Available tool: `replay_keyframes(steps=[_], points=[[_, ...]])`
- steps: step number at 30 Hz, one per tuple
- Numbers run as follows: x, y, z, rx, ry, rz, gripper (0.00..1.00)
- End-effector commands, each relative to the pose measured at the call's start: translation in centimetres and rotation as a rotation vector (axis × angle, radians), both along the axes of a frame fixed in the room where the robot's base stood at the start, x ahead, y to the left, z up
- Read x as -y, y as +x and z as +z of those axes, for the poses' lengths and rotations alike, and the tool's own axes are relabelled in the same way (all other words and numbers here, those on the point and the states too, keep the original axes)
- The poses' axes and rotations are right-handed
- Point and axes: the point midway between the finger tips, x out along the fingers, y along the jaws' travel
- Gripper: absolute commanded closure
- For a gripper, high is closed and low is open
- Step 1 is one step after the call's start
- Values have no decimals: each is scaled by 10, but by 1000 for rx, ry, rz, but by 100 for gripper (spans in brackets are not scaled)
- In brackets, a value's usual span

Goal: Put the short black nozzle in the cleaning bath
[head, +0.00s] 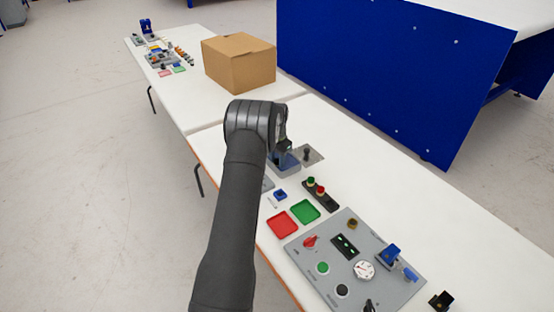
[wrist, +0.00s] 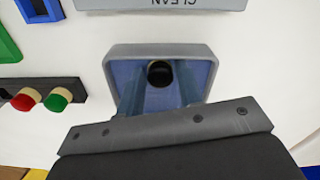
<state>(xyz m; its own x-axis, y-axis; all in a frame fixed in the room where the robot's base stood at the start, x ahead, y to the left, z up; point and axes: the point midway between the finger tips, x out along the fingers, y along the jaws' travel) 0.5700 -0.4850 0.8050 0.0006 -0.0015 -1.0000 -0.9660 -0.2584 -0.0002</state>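The cleaning bath (wrist: 211,62) is a grey-rimmed tray with a blue inside; it also shows in the head view (head: 290,172), partly behind my arm. A short round black nozzle (wrist: 160,73) shows within the bath's outline in the wrist view, end-on. My gripper (head: 284,150) points down over the bath. Its fingers (wrist: 160,80) stand apart on either side of the nozzle. Whether they touch it, and whether it rests on the bath's floor, I cannot tell.
A grey plate with an upright black piece (head: 307,153) lies beyond the bath. Red and green buttons (head: 318,190), red and green trays (head: 283,224) and a control panel (head: 345,260) are nearer. A cardboard box (head: 238,65) stands farther back.

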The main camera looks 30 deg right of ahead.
Motion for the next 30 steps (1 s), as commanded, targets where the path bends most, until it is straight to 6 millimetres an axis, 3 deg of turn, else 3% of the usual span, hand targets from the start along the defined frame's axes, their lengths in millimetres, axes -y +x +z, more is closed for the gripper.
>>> replay_keyframes(steps=[7,21,30], points=[[0,0,10,1,-2,0,67],[0,0,102,1,-2,0,67],[0,0,123,0,0,0,67]])
